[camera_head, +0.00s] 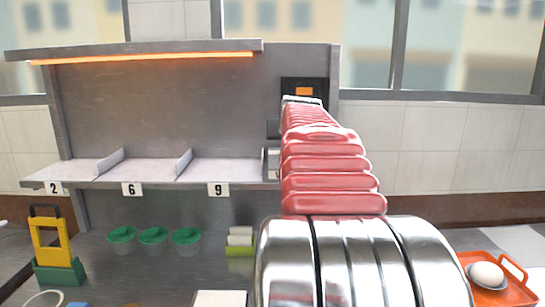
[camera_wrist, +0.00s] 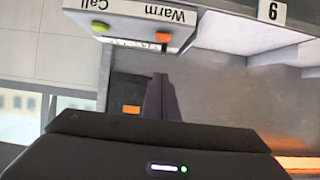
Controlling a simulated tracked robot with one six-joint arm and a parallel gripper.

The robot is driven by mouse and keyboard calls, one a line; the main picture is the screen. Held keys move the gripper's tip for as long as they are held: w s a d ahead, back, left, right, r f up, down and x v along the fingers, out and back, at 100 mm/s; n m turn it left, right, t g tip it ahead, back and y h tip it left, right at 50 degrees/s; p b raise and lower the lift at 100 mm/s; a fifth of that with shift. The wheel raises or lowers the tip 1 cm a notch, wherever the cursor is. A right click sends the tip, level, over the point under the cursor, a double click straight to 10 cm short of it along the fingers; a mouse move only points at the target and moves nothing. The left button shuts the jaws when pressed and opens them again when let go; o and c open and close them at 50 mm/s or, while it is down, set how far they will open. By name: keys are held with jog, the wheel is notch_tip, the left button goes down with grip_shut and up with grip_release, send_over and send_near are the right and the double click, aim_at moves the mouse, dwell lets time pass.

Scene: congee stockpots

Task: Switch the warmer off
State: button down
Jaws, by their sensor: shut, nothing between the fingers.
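The warmer's heat strip (camera_head: 140,59) glows orange under the top of the grey shelf unit in the head view; its glow shows in the wrist view's lower right corner (camera_wrist: 298,166). In the wrist view, which looks upside down, a control panel (camera_wrist: 125,14) carries the labels "Call" and "Warm". A yellow-green button (camera_wrist: 100,28) sits by "Call" and an orange-red knob (camera_wrist: 162,37) by "Warm". My gripper (camera_wrist: 161,80) is shut and empty, its tips apparently just short of the knob; contact cannot be told. My arm hides most of the panel in the head view.
A black box with an orange display (camera_head: 304,90) is on the unit's right. Shelf bays carry the numbers 2, 6 and 9. Green cups (camera_head: 153,236), a yellow-and-green holder (camera_head: 54,250) and an orange tray with an egg (camera_head: 518,298) stand on the counter.

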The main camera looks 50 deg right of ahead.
jog(key=shift+x, duration=4.85)
jog(key=shift+w+d+f, duration=0.1)
jog(key=shift+f, duration=0.15)
jog(key=shift+s+a+f, duration=0.1)
jog(key=shift+a+f, duration=0.05)
jog(key=shift+f, duration=0.75)
jog(key=shift+s+a+f, duration=0.15)
jog(key=shift+f, duration=0.75)
jog(key=shift+a+f, duration=0.1)
jog(key=shift+f, duration=0.25)
jog(key=shift+r, duration=0.15)
jog(key=shift+r, duration=0.7)
